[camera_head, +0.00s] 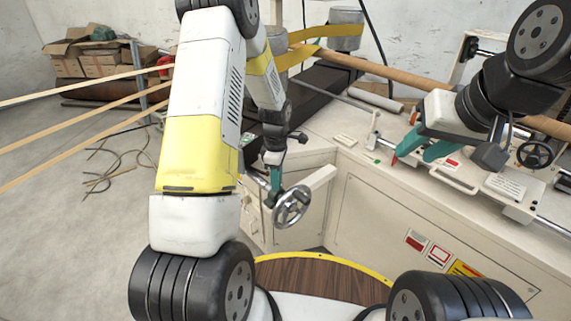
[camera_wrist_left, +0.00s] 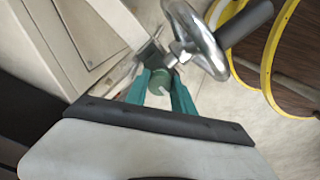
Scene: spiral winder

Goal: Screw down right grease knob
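A small green grease knob (camera_wrist_left: 160,84) shows in the left wrist view, on a metal fitting just beside a handwheel. My left gripper (camera_wrist_left: 161,88) has its teal fingers on both sides of this knob, with little or no gap, and appears shut on it. In the head view my left gripper (camera_head: 274,184) points down just behind the handwheel, and the knob cannot be made out there. My right gripper (camera_head: 424,148) is over the machine's top at the right, with its teal fingers apart and nothing seen held.
A metal handwheel (camera_head: 291,207) stands right in front of my left gripper; it also shows in the left wrist view (camera_wrist_left: 197,38). The beige machine cabinet (camera_head: 380,222) fills the right. A black handwheel (camera_head: 535,154) is at far right. Open floor (camera_head: 60,240) lies left.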

